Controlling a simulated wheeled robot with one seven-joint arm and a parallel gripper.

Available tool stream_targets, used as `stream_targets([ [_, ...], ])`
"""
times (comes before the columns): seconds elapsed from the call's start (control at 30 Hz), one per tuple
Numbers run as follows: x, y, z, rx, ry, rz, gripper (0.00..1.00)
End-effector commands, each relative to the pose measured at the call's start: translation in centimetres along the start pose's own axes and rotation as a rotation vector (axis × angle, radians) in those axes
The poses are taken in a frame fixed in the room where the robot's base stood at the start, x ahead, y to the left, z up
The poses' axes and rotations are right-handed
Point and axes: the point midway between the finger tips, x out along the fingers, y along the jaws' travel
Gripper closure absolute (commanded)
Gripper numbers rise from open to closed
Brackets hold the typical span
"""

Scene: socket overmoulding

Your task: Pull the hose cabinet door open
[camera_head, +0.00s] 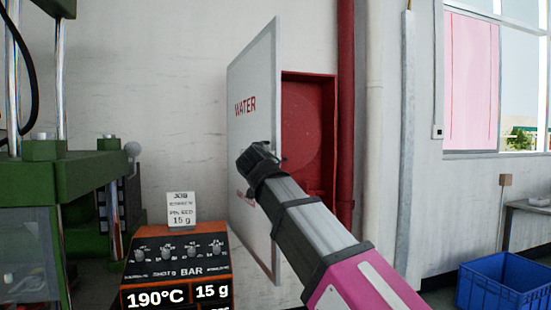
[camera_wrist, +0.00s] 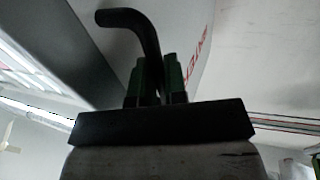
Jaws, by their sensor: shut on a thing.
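The hose cabinet door (camera_head: 254,110) is a white panel with red "WATER" lettering, and it stands swung well open to the left. The red cabinet (camera_head: 305,125) behind it shows its inside, with a round red reel shape in it. In the wrist view the door (camera_wrist: 190,40) rises behind a dark bent handle (camera_wrist: 135,20). My gripper (camera_wrist: 155,80) is shut on the handle, with its two green-black fingers on either side of it. In the head view my arm hides the handle and the fingertips.
An orange and black control box (camera_head: 175,262) with a small card (camera_head: 181,209) on top stands left of the door. A green machine (camera_head: 75,175) is at the far left. A red pipe (camera_head: 346,110) runs beside the cabinet. A blue crate (camera_head: 505,280) is at the lower right.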

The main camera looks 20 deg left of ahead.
Motion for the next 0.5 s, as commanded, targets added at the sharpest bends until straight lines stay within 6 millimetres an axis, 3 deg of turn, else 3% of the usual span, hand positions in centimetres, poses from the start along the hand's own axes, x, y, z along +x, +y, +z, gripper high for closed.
stream_targets([
  [0.2,-0.8,-2.7,0.1,-0.006,-0.002,0.043,1.00],
  [0.5,-1.3,-4.2,0.2,-0.005,-0.003,0.072,1.00],
])
